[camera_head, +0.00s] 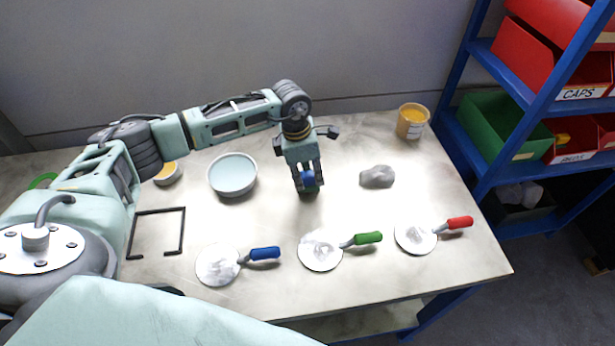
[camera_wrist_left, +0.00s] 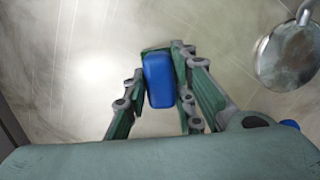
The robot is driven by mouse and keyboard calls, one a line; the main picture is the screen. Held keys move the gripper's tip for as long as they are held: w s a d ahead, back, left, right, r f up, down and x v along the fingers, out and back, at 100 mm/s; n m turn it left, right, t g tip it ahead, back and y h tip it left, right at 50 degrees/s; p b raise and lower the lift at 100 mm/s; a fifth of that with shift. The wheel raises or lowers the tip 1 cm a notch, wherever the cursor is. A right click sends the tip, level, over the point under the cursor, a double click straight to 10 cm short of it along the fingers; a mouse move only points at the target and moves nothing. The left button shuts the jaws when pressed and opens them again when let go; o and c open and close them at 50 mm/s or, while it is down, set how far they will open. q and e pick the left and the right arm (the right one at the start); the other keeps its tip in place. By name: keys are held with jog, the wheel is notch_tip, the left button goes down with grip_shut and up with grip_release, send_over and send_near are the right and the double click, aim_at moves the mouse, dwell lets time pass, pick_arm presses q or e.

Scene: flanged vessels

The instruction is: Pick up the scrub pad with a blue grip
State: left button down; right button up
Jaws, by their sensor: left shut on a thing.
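The scrub pad is a small green pad (camera_head: 309,191) with a blue grip (camera_head: 308,178). It is between the fingers of my left gripper (camera_head: 308,182), at the middle of the table. In the left wrist view the blue grip (camera_wrist_left: 158,80) is upright in the picture between the green-lined fingers, with a green edge of the pad (camera_wrist_left: 155,50) beyond it. My left gripper is shut on the scrub pad. The fingers hide part of the pad, and I cannot tell whether it touches the table. My right gripper is not in view.
Discs with blue (camera_head: 265,253), green (camera_head: 368,238) and red (camera_head: 460,222) handles lie along the front. A pale bowl (camera_head: 232,175) stands left of the gripper, a grey lump (camera_head: 377,177) right. A jar (camera_head: 412,121) stands at the back right, a black frame (camera_head: 184,230) left.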

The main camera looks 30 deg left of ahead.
aim_at(313, 174)
pick_arm(q)
jog(key=r+b, duration=0.1)
jog(key=r, duration=0.1)
jog(key=d+r+b, duration=0.1)
jog(key=shift+r, duration=0.35)
jog(key=d+r+b, duration=0.3)
jog(key=d+r, duration=0.3)
jog(key=d, duration=0.4)
jog(key=shift+w+d+r, duration=0.35)
jog(key=shift+w, duration=0.05)
jog(key=c, duration=2)
grip_release()
jog(key=c, duration=0.5)
jog(key=shift+o, duration=0.2)
jog(key=shift+s, duration=0.1)
